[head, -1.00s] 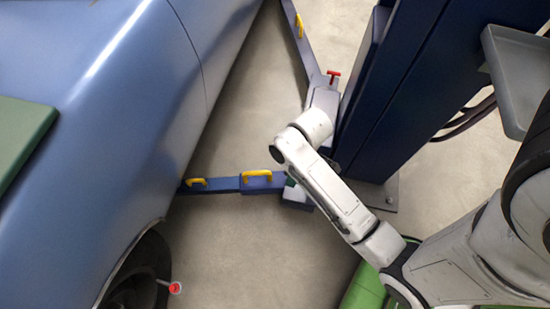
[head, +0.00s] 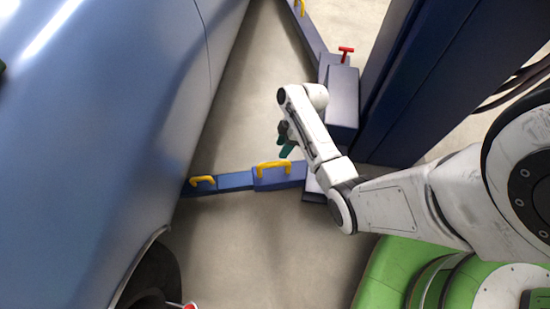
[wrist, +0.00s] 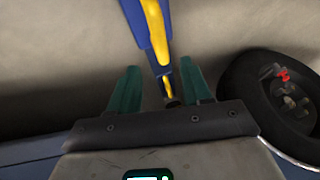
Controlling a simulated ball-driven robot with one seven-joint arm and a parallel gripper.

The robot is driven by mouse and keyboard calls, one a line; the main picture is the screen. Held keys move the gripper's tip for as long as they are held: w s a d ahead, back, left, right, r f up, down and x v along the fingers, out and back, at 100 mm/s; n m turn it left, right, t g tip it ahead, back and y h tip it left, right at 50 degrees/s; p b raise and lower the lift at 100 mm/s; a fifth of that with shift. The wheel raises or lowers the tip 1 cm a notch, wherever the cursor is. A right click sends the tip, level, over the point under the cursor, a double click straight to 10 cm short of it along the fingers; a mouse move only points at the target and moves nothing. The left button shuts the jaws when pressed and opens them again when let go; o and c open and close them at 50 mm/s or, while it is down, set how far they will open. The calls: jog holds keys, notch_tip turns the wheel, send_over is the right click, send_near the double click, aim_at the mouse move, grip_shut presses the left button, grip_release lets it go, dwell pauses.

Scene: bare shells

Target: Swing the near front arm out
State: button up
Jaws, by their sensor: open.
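The near front arm is a blue lift arm (head: 236,180) reaching from the foot of the column to under the car's side, low over the floor. It carries one yellow handle (head: 274,167) on its thicker section and another yellow handle (head: 203,181) on its thinner section near the car. My gripper (head: 287,141), with dark green fingers, is open and empty above the arm's column end. In the wrist view the blue arm (wrist: 133,18) and its yellow handles run between and beyond my open fingers (wrist: 160,85); I see no contact.
The blue car (head: 90,130) fills the left, with a wheel (head: 150,272) at lower left. The dark blue column (head: 425,85) stands at right. A second lift arm (head: 300,35) with a red T-handle (head: 346,52) extends upward. Floor (head: 260,250) below the near arm is clear.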

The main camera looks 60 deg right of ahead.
aim_at(274, 163)
jog(key=b+x, duration=0.3)
jog(key=x, duration=0.5)
jog(key=shift+c, duration=0.4)
grip_shut()
